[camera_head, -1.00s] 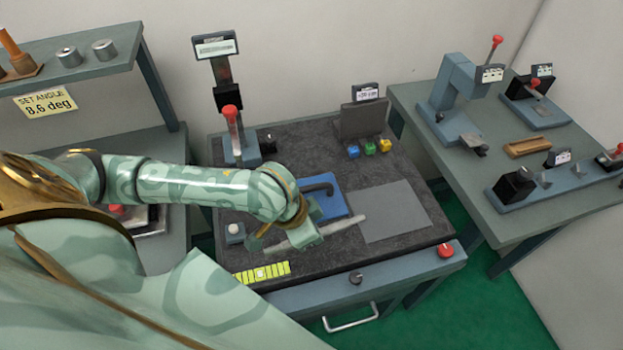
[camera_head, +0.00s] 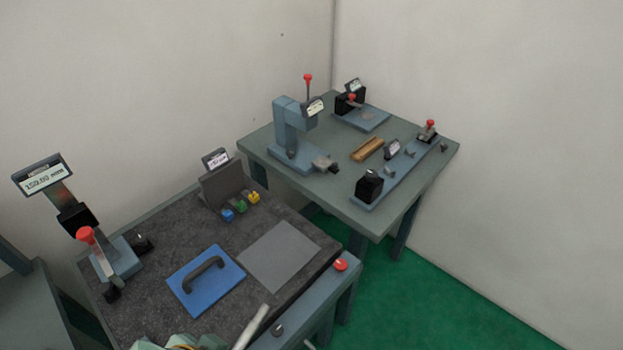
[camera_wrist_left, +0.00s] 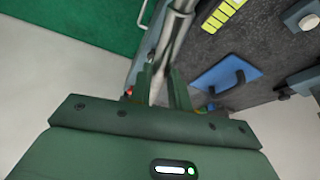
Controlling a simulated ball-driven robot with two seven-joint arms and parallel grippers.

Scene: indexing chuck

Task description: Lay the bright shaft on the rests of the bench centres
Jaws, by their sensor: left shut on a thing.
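The bright shaft (camera_head: 251,328) is a light metal bar at the bottom of the head view, above the near edge of the dark bench. In the left wrist view the shaft (camera_wrist_left: 176,38) runs up and away from between the fingers. My left gripper (camera_wrist_left: 165,88) is shut on it; in the head view its hand is mostly cut off by the bottom edge. The bench centres (camera_head: 382,188) stand on the right-hand table, a long blue base with a black block and a red-knobbed end. Small rests (camera_head: 411,153) stand along it, empty. My right gripper is not in view.
A blue plate with a handle (camera_head: 206,282), a grey mat (camera_head: 279,256) and small coloured blocks (camera_head: 241,207) lie on the dark bench. A blue press (camera_head: 294,135) and a wooden block (camera_head: 367,149) stand beside the bench centres. Green floor separates part of the tables.

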